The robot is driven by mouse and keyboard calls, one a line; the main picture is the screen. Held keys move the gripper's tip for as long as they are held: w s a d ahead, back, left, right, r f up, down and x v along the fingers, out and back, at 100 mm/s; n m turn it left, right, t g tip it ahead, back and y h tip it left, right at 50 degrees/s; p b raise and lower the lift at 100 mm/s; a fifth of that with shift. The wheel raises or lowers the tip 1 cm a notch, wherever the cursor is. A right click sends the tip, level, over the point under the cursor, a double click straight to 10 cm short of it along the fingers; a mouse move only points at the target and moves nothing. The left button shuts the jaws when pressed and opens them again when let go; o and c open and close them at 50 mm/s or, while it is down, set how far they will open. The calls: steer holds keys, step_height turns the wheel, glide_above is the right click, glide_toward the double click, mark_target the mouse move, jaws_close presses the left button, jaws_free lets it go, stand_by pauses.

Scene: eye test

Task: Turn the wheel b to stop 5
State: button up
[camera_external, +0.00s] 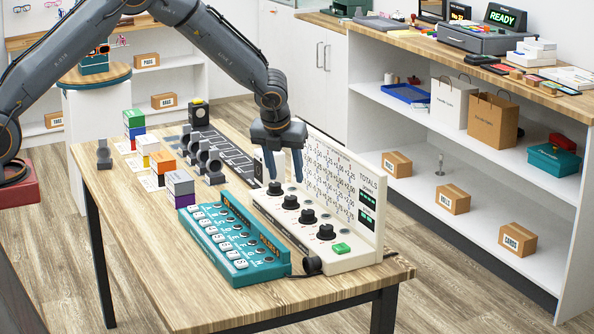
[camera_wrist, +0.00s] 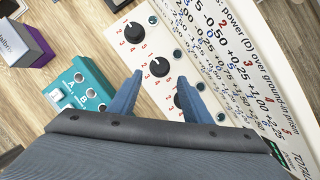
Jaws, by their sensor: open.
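A white panel (camera_external: 265,207) lies on the wooden table with a row of black wheels and a tall chart behind them. The far-end wheel (camera_external: 275,188) shows in the wrist view (camera_wrist: 134,31), with red numbers around it. The second wheel (camera_external: 290,202) also shows there (camera_wrist: 159,67), just beyond my fingertips. A third wheel is partly hidden behind a finger. Letters naming the wheels cannot be read, so I cannot tell which is b. My gripper (camera_external: 285,179) is open and empty above the far wheels, fingers pointing down. It also shows in the wrist view (camera_wrist: 160,76).
A teal box (camera_external: 232,240) with lettered rows stands left of the panel. A green button (camera_external: 342,248) is at the panel's near end. The upright chart board (camera_external: 330,180) stands close by my fingers. Small coloured boxes (camera_external: 180,185) and dark holders (camera_external: 208,160) stand farther left.

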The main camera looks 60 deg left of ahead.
mark_target(291, 197)
steer(key=shift+p+x, duration=0.95)
steer(key=shift+x, duration=2.95)
steer(key=c, duration=1.1)
steer(key=shift+o, duration=0.2)
steer(key=shift+w, duration=0.1)
steer(key=shift+n+b, duration=0.4)
steer(key=shift+b, duration=0.05)
steer(key=n+b, duration=0.1)
steer(key=b, duration=0.1)
steer(key=n+g+y+b, duration=0.1)
steer(key=n+b, duration=0.1)
steer(key=shift+w+d+f+n, duration=0.1)
steer(key=shift+w+n, duration=0.1)
steer(key=shift+n, duration=0.1)
steer(key=n+g+b, duration=0.2)
steer(key=n+b, duration=0.2)
steer(key=shift+w+n, duration=0.1)
steer(key=shift+n, duration=0.2)
